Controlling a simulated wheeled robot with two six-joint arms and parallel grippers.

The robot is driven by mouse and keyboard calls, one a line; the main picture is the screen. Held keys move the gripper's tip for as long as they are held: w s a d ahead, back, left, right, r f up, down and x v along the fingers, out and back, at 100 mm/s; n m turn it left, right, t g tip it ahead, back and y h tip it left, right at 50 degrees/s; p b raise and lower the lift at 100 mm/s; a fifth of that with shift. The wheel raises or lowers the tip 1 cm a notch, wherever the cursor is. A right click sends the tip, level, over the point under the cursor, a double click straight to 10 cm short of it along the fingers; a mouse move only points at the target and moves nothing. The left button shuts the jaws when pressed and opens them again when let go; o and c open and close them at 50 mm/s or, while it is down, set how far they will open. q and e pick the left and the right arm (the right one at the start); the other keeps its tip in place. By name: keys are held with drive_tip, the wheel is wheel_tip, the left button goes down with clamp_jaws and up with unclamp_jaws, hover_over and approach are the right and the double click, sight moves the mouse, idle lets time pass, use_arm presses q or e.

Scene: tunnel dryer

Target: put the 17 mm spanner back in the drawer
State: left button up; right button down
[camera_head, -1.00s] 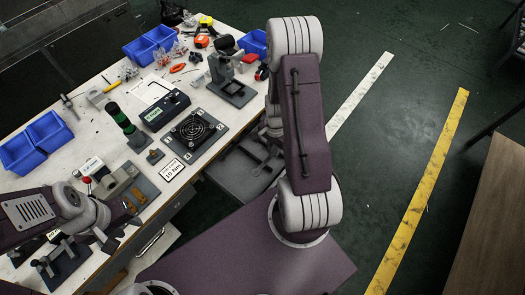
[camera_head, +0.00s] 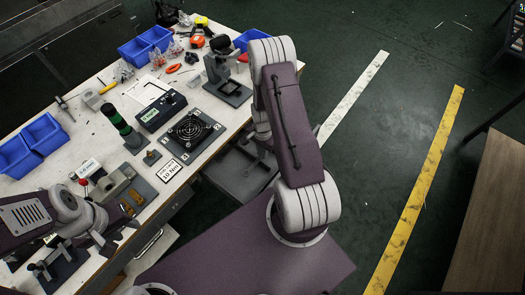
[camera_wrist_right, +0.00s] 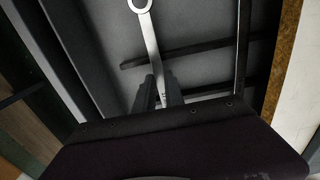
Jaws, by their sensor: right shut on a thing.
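In the right wrist view, the spanner (camera_wrist_right: 153,50) is a pale metal bar with a ring end at the top edge. My right gripper (camera_wrist_right: 158,90) is shut on its shaft. The grey open drawer (camera_wrist_right: 100,45) lies beneath it with dark dividers; whether the spanner touches the drawer floor I cannot tell. In the head view, the drawer (camera_head: 238,172) sticks out from under the bench's front edge, partly hidden by my right arm. The right gripper is hidden there. My left gripper (camera_head: 108,240) hangs over the bench's near left end; its jaw gap is unclear.
A wooden table (camera_head: 490,215) stands at the right. The floor between is free.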

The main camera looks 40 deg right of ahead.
drive_tip(key=shift+f, duration=0.5)
drive_tip(key=c, duration=1.4)
unclamp_jaws()
drive_tip(key=shift+r, duration=0.1)
wheel_tip(320, 180, up, 13)
drive_tip(key=p, duration=0.1)
drive_tip(key=s+a+r+n+t, duration=0.1)
drive_tip(key=s+a+r+n, duration=0.7)
drive_tip(key=a+n, duration=0.5)
wheel_tip(320, 180, up, 2)
drive_tip(key=shift+r+n, duration=0.25)
drive_tip(key=shift+n, duration=0.55)
